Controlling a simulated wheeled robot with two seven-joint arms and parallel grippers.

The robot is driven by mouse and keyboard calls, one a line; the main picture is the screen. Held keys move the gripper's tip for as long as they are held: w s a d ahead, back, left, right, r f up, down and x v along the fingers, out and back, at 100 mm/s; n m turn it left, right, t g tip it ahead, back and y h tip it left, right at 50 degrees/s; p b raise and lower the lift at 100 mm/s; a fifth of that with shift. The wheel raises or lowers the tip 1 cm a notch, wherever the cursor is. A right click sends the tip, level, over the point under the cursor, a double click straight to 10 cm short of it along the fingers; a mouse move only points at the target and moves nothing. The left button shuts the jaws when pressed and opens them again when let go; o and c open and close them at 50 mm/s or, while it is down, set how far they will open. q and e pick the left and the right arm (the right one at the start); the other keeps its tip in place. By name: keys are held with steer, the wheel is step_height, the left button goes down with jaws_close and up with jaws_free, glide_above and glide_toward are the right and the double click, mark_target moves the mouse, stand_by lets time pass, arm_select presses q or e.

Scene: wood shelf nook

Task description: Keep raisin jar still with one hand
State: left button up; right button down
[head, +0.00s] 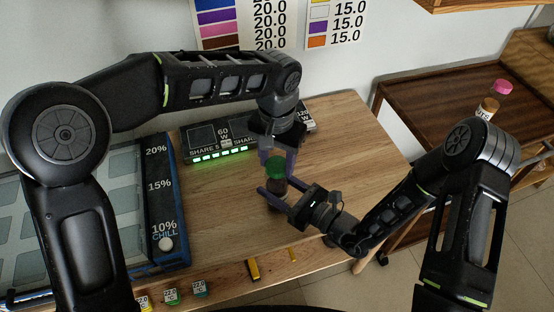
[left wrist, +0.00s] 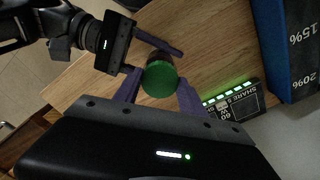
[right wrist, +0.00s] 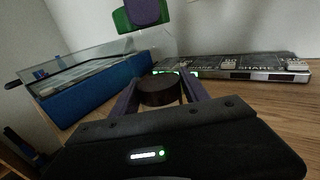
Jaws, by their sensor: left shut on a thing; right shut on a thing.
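The raisin jar (head: 275,187) stands on the wooden table, with dark contents low in its clear body and a green lid (head: 276,165) on top. My left gripper (head: 277,159) comes from above and is shut on the lid, which fills the space between its fingers in the left wrist view (left wrist: 160,79). My right gripper (head: 268,188) reaches in low from the right and is shut around the jar's body, dark between its fingers in the right wrist view (right wrist: 160,90). I cannot tell whether the lid sits tight on the jar.
A black panel with green lights (head: 217,148) lies behind the jar. A blue-edged chill unit (head: 160,200) is at the left. The table (head: 345,140) is bare to the jar's right. A brown side cart (head: 440,100) holds a pink-lidded jar (head: 502,88).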

arm_select(q)
jaws_close()
steer(key=o, duration=1.2)
jaws_free()
steer(key=shift+r, duration=3.75)
arm_select(e)
steer(key=shift+c, duration=2.3)
jaws_free()
steer(key=shift+d, duration=0.1)
